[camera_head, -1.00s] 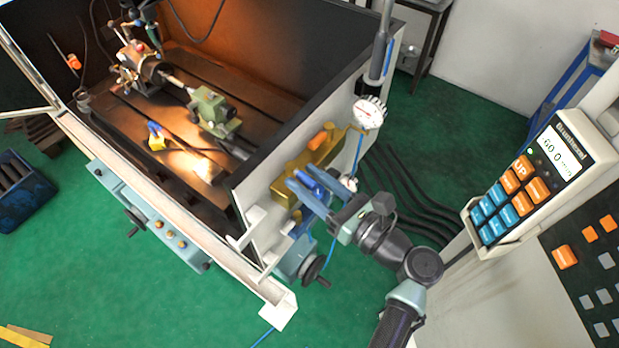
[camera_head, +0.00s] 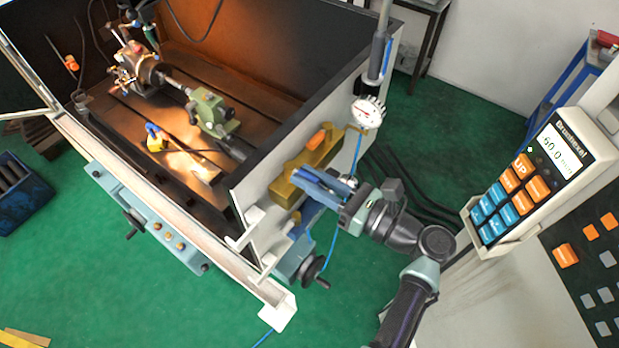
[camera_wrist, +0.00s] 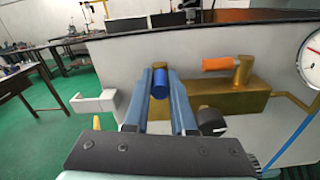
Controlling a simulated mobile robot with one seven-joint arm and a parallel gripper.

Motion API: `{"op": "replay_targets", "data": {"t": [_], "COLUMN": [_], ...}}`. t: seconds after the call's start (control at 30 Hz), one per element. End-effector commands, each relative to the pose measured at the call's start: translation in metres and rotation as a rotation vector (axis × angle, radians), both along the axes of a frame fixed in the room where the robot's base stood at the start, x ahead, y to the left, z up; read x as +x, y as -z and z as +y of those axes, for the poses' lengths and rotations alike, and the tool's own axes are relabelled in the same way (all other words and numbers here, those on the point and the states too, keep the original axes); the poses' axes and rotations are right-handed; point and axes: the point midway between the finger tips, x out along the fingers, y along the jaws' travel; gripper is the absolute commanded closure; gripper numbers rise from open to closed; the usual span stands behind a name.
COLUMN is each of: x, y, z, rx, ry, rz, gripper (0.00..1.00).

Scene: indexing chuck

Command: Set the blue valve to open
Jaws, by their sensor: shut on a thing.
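The blue valve handle (camera_wrist: 160,84) shows in the wrist view between the two fingers of my gripper (camera_wrist: 161,72). It points toward the camera from a brass valve block (camera_wrist: 225,104) on the grey side wall of the machine. In the head view my gripper (camera_head: 306,180) is at the lower end of the brass block (camera_head: 284,190), shut on the blue handle. The handle is largely hidden by the fingers in the head view. The valve's marks, if any, are not readable.
An orange handle (camera_head: 318,139) sits at the other end of the brass block, right of the blue one in the wrist view (camera_wrist: 217,64). A black handwheel (camera_head: 313,270) stands below. A button pendant (camera_head: 540,180) is at right.

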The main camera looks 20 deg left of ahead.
Motion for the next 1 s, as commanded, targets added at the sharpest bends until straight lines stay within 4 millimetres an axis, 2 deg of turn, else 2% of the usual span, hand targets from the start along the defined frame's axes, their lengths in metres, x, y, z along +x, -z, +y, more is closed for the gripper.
{"op": "replay_targets", "data": {"t": [0.2,0.23,0.37,0.67,0.77,0.87,1.0], "x": [0.000,0.000,0.000,0.000,-0.002,-0.006,-0.016], "y": [0.000,0.000,0.000,0.000,0.001,0.002,0.003], "z": [0.000,0.000,0.000,-0.001,-0.007,-0.021,-0.050], "rx": [-0.001,-0.001,-0.001,0.000,-0.001,0.000,-0.001], "ry": [-0.001,-0.001,0.000,0.000,0.001,0.003,0.006], "rz": [0.000,0.000,0.000,0.000,-0.001,-0.001,-0.002], "gripper": [1.00,0.71,0.48,0.47,0.47,0.47,0.47]}}
